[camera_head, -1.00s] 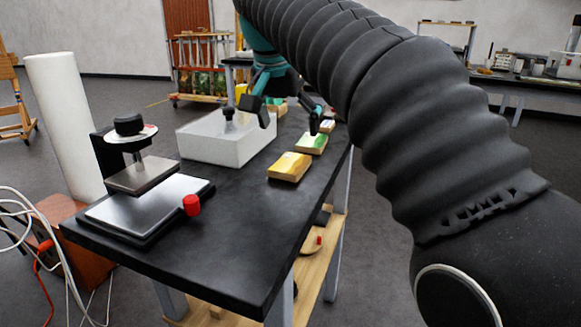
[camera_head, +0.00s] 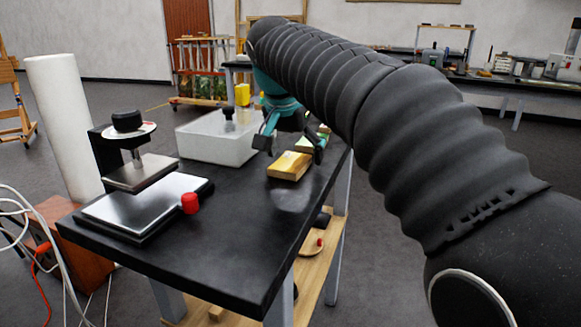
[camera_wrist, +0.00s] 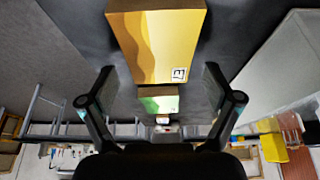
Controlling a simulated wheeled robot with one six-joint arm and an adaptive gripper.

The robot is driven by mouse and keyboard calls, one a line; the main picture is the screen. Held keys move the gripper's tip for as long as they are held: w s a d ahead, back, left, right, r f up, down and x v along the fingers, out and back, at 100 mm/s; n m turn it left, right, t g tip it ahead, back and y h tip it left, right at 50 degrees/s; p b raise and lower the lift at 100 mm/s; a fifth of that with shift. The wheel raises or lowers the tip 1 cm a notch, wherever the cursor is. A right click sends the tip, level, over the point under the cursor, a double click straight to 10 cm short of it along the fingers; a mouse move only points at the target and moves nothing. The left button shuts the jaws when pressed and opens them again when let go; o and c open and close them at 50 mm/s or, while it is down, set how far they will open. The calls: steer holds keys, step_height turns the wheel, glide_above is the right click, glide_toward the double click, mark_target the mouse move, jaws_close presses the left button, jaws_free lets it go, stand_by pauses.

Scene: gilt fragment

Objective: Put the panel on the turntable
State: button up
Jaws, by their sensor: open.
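A yellow block-like panel with wooden sides (camera_head: 289,168) lies on the black table. In the wrist view the yellow panel (camera_wrist: 160,42) shows a wavy two-tone face and a small black-and-white mark. A green-and-white panel (camera_head: 304,145) lies just behind it and also shows in the wrist view (camera_wrist: 158,104). My gripper (camera_head: 292,149) is open and empty. Its fingers stand apart near the yellow panel; in the wrist view the gripper (camera_wrist: 159,76) has one finger on each side of the view's middle line. I cannot make out a turntable for certain.
The table's near right (camera_head: 245,240) is clear. A lower wooden shelf (camera_head: 309,270) holds small items.

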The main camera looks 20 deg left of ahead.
steer(key=shift+f, duration=0.2)
stand_by(0.5)
steer(key=shift+c, duration=0.2)
steer(key=c, duration=1.3)
